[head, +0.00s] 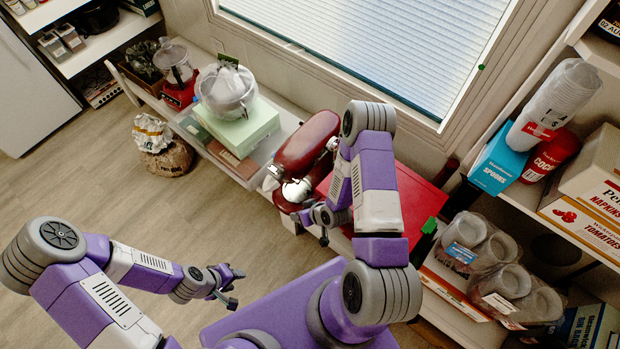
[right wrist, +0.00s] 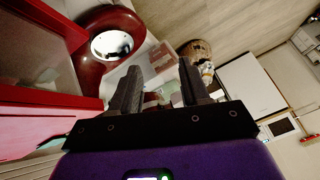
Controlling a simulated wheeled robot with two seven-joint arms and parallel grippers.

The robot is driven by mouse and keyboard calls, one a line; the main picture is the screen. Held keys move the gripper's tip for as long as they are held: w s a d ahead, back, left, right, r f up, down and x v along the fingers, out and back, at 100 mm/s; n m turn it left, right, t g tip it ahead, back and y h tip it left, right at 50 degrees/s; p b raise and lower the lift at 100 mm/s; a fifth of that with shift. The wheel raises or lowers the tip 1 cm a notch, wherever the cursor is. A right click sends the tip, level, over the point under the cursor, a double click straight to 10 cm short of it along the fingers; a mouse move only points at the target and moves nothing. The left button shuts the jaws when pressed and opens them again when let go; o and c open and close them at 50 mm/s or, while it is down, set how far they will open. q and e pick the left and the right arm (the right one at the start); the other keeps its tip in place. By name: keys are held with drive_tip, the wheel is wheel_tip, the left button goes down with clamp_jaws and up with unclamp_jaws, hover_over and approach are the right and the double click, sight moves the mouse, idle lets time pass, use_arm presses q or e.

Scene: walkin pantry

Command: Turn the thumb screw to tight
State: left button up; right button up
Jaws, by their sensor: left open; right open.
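The thumb screw cannot be made out in either view. A red stand mixer (head: 309,139) with a shiny metal bowl (head: 297,190) stands on the low white shelf under the window. Its red body also shows at the upper left of the right wrist view (right wrist: 87,72), with a round silver surface on it. My right gripper (head: 318,222) is beside the mixer, at its front right. In the right wrist view its two fingers (right wrist: 158,85) are apart, with nothing held between them. My left gripper (head: 235,287) is open and empty, low over the floor, well away from the mixer.
A red box (head: 415,205) stands right of the mixer, close to my right arm.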

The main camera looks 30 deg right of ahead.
sight(299, 182)
drive_tip(key=w+d+r+n+t+y+p, duration=0.2)
drive_tip(key=w+d+r+n+t+p, duration=0.1)
drive_tip(key=d+r+n+t, duration=0.4)
drive_tip(key=w+f, duration=0.1)
drive_tip(key=w+a+f+m+b, duration=0.1)
drive_tip(key=w+f, duration=0.1)
drive_tip(key=w+f+m+b, duration=0.1)
drive_tip(key=w+f, duration=0.1)
drive_tip(key=shift+w+a+g, duration=0.25)
drive_tip(key=shift+a+g, duration=0.1)
drive_tip(key=shift+g, duration=0.05)
use_arm(q)
wheel_tip(299, 182, up, 2)
drive_tip(key=shift+r, duration=0.25)
use_arm(e)
drive_tip(key=shift+c, duration=0.2)
drive_tip(key=shift+m, duration=0.3)
clamp_jaws()
